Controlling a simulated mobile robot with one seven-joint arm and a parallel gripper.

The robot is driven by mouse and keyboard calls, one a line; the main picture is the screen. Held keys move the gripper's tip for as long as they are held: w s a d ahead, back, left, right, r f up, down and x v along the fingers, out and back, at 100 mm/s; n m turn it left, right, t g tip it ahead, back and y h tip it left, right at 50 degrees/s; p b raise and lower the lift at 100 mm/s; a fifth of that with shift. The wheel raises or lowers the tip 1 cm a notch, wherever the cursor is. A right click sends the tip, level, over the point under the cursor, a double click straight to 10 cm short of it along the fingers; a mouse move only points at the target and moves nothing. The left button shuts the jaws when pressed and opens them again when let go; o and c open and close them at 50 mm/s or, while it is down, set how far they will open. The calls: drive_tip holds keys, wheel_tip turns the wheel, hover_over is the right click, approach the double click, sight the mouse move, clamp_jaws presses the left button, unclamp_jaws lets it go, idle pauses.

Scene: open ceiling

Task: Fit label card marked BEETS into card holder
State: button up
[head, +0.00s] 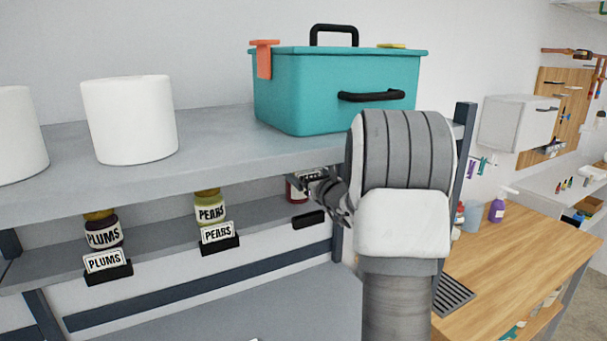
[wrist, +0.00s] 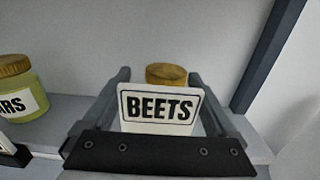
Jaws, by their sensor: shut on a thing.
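The white label card marked BEETS (wrist: 160,108) is between the two fingers of my gripper (wrist: 161,100) in the wrist view, upright and facing me. My gripper is shut on the card. In the head view my gripper (head: 316,184) is at the lower shelf, just above the black card holder (head: 308,220) on the shelf's front edge. That holder looks empty. A jar with dark red contents (head: 296,190) stands behind it, partly hidden by my gripper. Its brown lid (wrist: 167,74) shows behind the card in the wrist view.
Holders with PEARS (head: 218,232) and PLUMS (head: 104,260) cards sit to the left, each before its jar. The upper shelf (head: 220,135) is overhead, with a teal bin (head: 330,90) and white rolls (head: 130,120). A dark shelf post (wrist: 270,55) stands close on the right.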

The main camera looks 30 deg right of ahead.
sight(300, 199)
drive_tip(key=shift+f+b, duration=1)
drive_tip(key=shift+f, duration=1.45)
drive_tip(key=shift+b, duration=1.05)
drive_tip(key=shift+f+b, duration=1.95)
drive_tip(key=shift+b, duration=0.2)
drive_tip(key=o, duration=1)
drive_tip(key=shift+c, duration=0.2)
drive_tip(key=shift+s, duration=0.15)
drive_tip(key=s+a+b, duration=0.1)
drive_tip(key=s, duration=1.6)
drive_tip(key=shift+b, duration=0.3)
